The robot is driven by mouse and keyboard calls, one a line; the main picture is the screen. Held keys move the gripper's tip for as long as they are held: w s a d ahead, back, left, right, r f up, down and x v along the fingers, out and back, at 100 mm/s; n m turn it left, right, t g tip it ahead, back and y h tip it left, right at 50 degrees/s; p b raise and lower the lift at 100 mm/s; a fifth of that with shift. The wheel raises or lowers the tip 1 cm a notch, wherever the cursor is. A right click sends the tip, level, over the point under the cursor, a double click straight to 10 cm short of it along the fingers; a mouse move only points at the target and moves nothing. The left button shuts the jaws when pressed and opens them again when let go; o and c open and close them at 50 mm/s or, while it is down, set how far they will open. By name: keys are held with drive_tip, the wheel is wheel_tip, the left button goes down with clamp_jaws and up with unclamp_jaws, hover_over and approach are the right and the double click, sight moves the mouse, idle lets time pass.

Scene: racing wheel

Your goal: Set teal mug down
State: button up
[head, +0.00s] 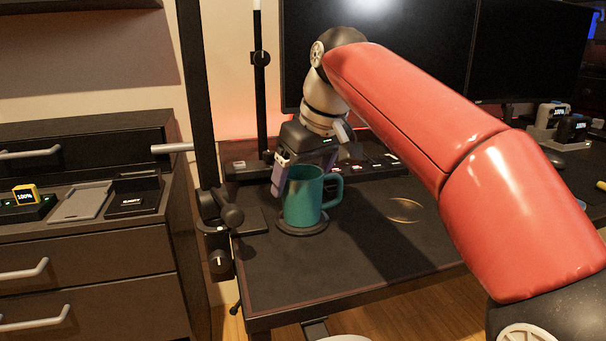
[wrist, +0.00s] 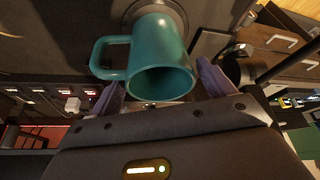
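The teal mug (head: 301,197) stands upright on a round dark coaster (head: 303,229) near the left end of the desk. Its handle points right in the head view. My gripper (head: 300,174) is at the mug's rim, reaching in from behind. In the wrist view the mug (wrist: 160,66) is between my two purple fingers, with its mouth towards my palm. The fingers are spread on either side, with a slight gap visible on the handle side, so they look open. Part of the far finger is hidden by the mug in the head view.
A black post with a clamp (head: 230,215) stands at the desk's left edge. A dark strip with switches (head: 380,162) lies behind the mug, and monitors (head: 400,50) rise at the back. A ring mark (head: 404,210) lies on the clear desk to the right.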

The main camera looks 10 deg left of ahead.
drive_tip(key=shift+o, duration=0.2)
drive_tip(key=shift+r, duration=0.55)
drive_tip(key=p+v, duration=0.4)
drive_tip(key=v, duration=0.7)
drive_tip(key=shift+r+p, duration=0.15)
drive_tip(key=shift+p, duration=0.25)
drive_tip(key=shift+d, duration=0.1)
drive_tip(key=s+d+f+m+t+h, duration=0.1)
drive_tip(key=s+d+f+m, duration=0.2)
drive_tip(key=s+d+f, duration=0.3)
drive_tip(key=s+d+f+m+t+h, duration=0.1)
drive_tip(key=s+d+f+m, duration=0.3)
drive_tip(key=d+f, duration=0.7)
drive_tip(key=s+d+f+m+h, duration=0.1)
drive_tip(key=s+d+f+m, duration=0.2)
drive_tip(key=s+d+f, duration=0.4)
wheel_tip(320, 180, down, 4)
drive_tip(key=shift+s+d+r+m+t+h, duration=0.2)
drive_tip(key=shift+s+d+m+t+h, duration=0.2)
drive_tip(key=shift+d, duration=0.4)
